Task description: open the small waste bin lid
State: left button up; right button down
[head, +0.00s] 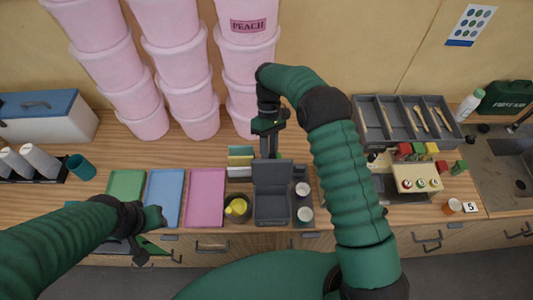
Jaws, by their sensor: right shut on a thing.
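The small waste bin (272,209) is a dark grey box at the front middle of the counter. Its lid (272,173) stands raised at the back, and the dark inside of the box shows. My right gripper (268,150) reaches down from above behind the lid and is shut on its upper edge; the fingertips are partly hidden there. My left gripper (153,231) is over the counter's front edge at the left, apart from the bin, with its fingers spread and nothing between them.
A bowl with a yellow thing (237,208) stands close left of the bin, and cups (304,202) stand close right. Green, blue and pink trays (205,197) lie further left. Pink tubs (188,100) are stacked behind. A cutlery tray (403,120) is at the back right.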

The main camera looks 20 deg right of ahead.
pick_arm(q)
jog(key=shift+f, duration=0.1)
pick_arm(e)
jog(key=shift+d+f, duration=0.35)
jog(key=shift+d, duration=0.05)
jog(key=c, duration=1.4)
grip_release()
jog(key=shift+c, duration=0.2)
jog(key=o, duration=0.3)
jog(key=shift+w+d+f, duration=0.2)
jog(key=shift+d, duration=0.05)
pick_arm(q)
jog(key=shift+w+d, duration=0.3)
jog(key=shift+d, duration=0.1)
pick_arm(e)
jog(key=shift+a+r, duration=0.2)
jog(key=shift+a, duration=0.15)
pick_arm(q)
jog(key=shift+d, duration=0.15)
pick_arm(e)
jog(key=shift+d, duration=0.15)
